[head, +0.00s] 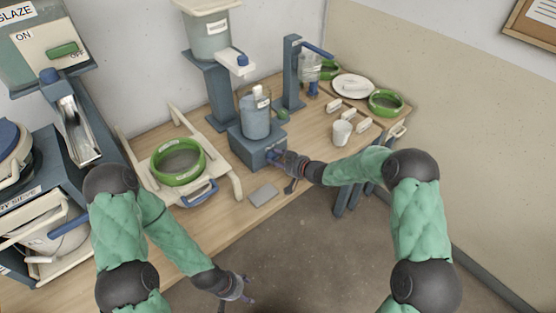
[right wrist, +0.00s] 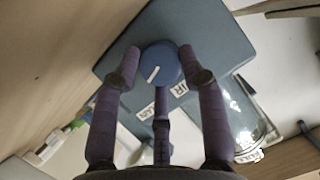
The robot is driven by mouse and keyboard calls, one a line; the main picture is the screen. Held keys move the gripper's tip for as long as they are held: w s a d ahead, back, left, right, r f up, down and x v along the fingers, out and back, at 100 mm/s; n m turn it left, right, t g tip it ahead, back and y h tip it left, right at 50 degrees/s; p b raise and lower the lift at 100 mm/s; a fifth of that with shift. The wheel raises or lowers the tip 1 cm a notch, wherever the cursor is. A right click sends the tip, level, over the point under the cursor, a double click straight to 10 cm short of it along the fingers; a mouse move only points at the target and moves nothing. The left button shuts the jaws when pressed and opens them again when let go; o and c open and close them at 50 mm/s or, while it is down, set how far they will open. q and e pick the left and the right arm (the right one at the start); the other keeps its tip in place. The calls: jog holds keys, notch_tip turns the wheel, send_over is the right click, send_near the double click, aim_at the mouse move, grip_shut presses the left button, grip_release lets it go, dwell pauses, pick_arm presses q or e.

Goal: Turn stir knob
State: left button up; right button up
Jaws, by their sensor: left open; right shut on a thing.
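The stir knob (right wrist: 160,62) is a round blue dial with a white pointer line, on the face of a blue-grey stirrer base (head: 243,146). The pointer slants in the right wrist view. The base also shows in the right wrist view (right wrist: 225,45), with partly readable labels beside the knob. A clear jar (head: 257,122) of bluish liquid stands on the base. My right gripper (head: 283,160) is shut on the knob, its fingers around the rim. In the head view the gripper mostly hides the knob. My left gripper (head: 241,291) is open and empty, low beyond the table's front edge.
A green-rimmed sieve (head: 178,162) sits on a cream frame left of the stirrer. A grey block (head: 263,194) lies near the front edge. A white mug (head: 341,133), green bowls (head: 386,103) and a white plate (head: 353,87) stand to the right. A dispenser hopper (head: 207,40) stands behind.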

jog(key=shift+s+a+f, duration=0.25)
jog(key=shift+s+f, duration=0.15)
jog(key=shift+f, duration=0.2)
jog(key=o, duration=1.1)
jog(key=shift+w+r, duration=0.15)
jog(key=shift+w+d+r, duration=0.1)
jog(key=shift+r, duration=0.05)
jog(key=shift+d, duration=0.1)
jog(key=v, duration=1.2)
